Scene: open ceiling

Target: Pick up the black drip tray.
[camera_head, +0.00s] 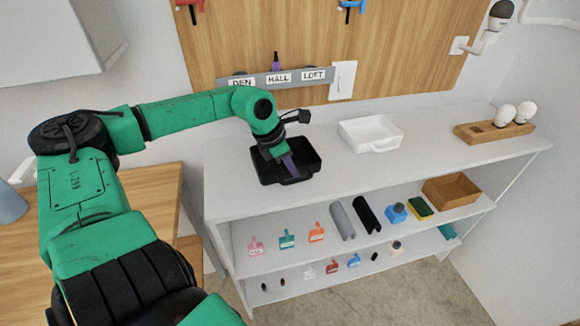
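The black drip tray (305,158) sits at the left part of the white shelf unit's top. It is a shallow rectangular tray with raised walls. My green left arm comes in from the left and bends down over the tray. My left gripper (290,172) is at the tray's near side, with a purple-grey finger part showing against the tray. The wrist hides part of the tray, and I cannot tell whether the fingers are open or closed on its wall. My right gripper is not in view.
A white tray (370,134) stands to the right of the black one on the same top. A wooden holder with bulbs (494,130) is farther right. Lower shelves hold colored tags, rolls and a brown box (451,190). A wooden panel (330,60) rises behind.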

